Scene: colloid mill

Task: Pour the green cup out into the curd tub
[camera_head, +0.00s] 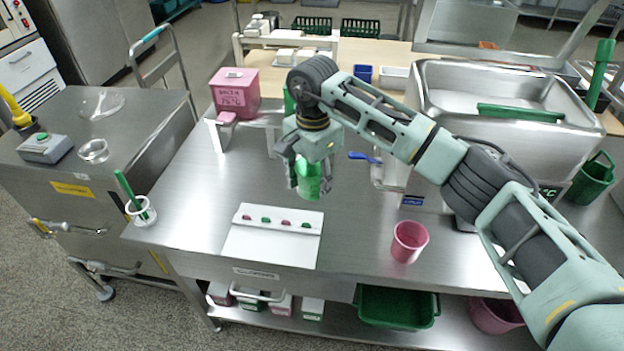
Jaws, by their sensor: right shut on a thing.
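My right gripper (300,160) points down near the middle of the steel table and is shut on the green cup (310,184). The cup looks translucent and roughly upright, just behind the white board. The fingers hide its upper part, and I cannot tell whether its base touches the table. A large open steel tub (435,125) stands to the right, behind my arm, with a green bar across its opening. It may be the curd tub; I see no readable name on it. My left gripper is not in view.
A white board (270,251) with small green and pink pieces lies at the table's front. A pink cup (409,242) stands right of it. A pink box (235,92) and a green brush in a holder (141,211) are to the left. Table between is clear.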

